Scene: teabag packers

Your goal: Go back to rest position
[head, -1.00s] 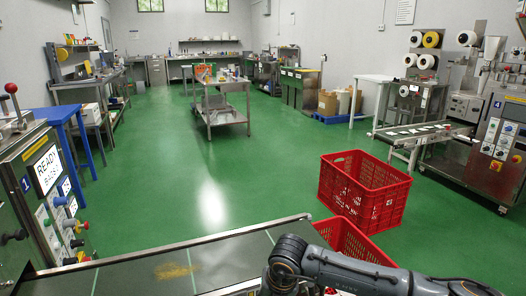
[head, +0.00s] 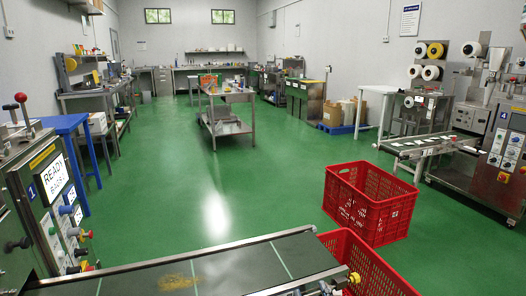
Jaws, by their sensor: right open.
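My left gripper is not in view. The conveyor belt is dark green with pale cross lines and a yellowish patch, and no teabags show on it.
A red crate (head: 329,174) stands on the floor, with another red crate (head: 333,240) at the conveyor's end. A control panel with a READY screen (head: 56,178) is at left. A second packing machine (head: 502,150) is at right. The green floor (head: 180,190) in the middle is clear.

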